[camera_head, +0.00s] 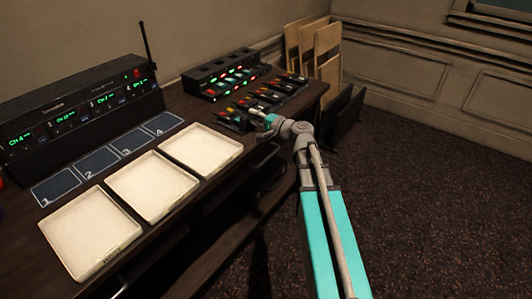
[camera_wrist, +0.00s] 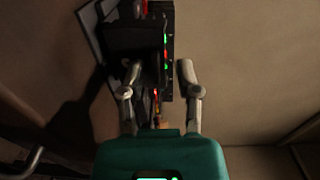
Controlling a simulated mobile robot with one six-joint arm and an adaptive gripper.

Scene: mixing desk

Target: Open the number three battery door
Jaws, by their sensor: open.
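Several small black packs with coloured lights (camera_head: 284,84) lie in a row on the desk; I cannot tell which is number three, and no battery door can be made out. My gripper (camera_head: 258,114) is at the near end of this row, close to the nearest pack (camera_head: 232,121). In the wrist view my gripper (camera_wrist: 160,68) is open, its two fingers apart. A dark object with red and green lights (camera_wrist: 168,50) shows between and beyond the fingers. I cannot tell whether a finger touches anything.
A black rack with green and red lights (camera_head: 222,74) stands behind the packs. To the left are a black receiver with an antenna (camera_head: 80,110), numbered pads 1 to 4 (camera_head: 96,161) and three white trays (camera_head: 150,186). Boards (camera_head: 327,45) lean at the desk's far end.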

